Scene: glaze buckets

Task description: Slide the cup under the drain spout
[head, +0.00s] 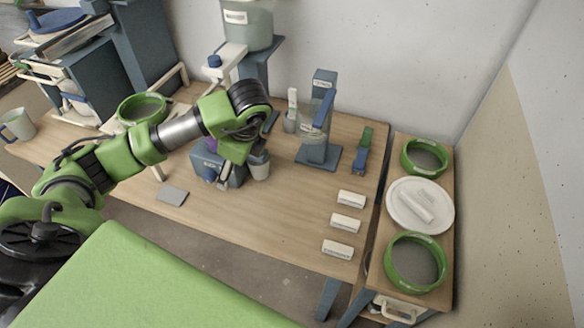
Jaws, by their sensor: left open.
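A small grey cup (260,166) stands on the wooden table, just right of a blue-grey box-shaped device (234,176) with a label. My left gripper (226,182) points down from above at the device and the cup's left side. Its fingers are small and partly merge with the device, and contact with the cup cannot be told. It is open. A drain spout cannot be clearly made out. A grey bucket (247,28) with a label stands on a raised stand behind, with a white arm-like part and blue knob (214,61) at its left. My right gripper is out of view.
A blue stand with a clear vessel (318,153) is behind right of the cup. White labelled blocks (345,222) line the table's right side. Green-rimmed sieves (415,262) and a white lid (403,198) lie on the side bench. A mug (17,125) stands far left.

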